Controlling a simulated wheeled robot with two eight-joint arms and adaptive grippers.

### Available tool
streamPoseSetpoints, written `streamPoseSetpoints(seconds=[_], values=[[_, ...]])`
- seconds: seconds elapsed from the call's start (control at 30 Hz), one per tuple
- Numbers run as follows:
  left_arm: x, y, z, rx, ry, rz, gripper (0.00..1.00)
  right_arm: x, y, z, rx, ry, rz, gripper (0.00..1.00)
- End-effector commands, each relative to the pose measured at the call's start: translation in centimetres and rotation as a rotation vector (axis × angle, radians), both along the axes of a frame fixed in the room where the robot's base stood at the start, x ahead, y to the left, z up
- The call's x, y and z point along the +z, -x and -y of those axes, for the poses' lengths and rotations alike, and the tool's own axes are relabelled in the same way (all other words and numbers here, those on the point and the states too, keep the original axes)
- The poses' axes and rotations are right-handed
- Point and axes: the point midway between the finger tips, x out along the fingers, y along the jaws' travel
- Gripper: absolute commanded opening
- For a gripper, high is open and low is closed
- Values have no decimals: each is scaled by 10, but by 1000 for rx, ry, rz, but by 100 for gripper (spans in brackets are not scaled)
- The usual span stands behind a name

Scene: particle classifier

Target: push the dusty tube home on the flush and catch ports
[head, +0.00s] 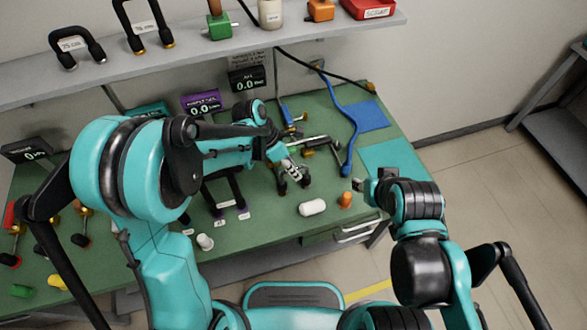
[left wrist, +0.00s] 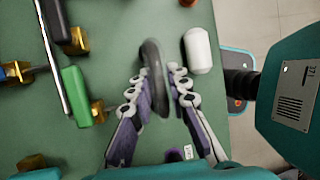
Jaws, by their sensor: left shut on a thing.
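My left gripper (head: 290,182) is low over the green bench. In the left wrist view its fingers (left wrist: 158,88) are closed around a dark grey bent tube (left wrist: 152,55), taken as the dusty tube. The tube's upper end shows beyond the fingertips and its lower part runs between the fingers. Brass fittings (left wrist: 76,42) lie left of the tube, apart from it. I cannot tell which fittings are the flush and catch ports, or whether the tube's ends touch any. My right gripper (head: 368,184) hangs near the bench's right edge; its jaw opening is unclear.
A white capsule-shaped piece (head: 312,207) and an orange piece (head: 345,200) lie near the front edge. A blue hose (head: 349,140) curves behind. A green block (left wrist: 76,95) lies left of the fingers. The shelf (head: 200,60) overhangs the back, with arched tubes (head: 77,47).

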Motion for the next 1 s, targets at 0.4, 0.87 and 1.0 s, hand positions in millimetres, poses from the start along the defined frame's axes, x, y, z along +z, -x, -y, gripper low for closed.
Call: streamPoseSetpoints(seconds=[0.4, 0.87, 1.0], values=[[-12, 0, 0, 0, -1, 0, 0, -11, 0, 0, 0, 0, 0, 40], [-15, 0, 0, 0, 0, 0, 41, -13, 0, 0, 0, 0, 0, 40], [-14, 0, 0, 0, -1, 0, 41, -13, 0, 0, 0, 0, 0, 40]])
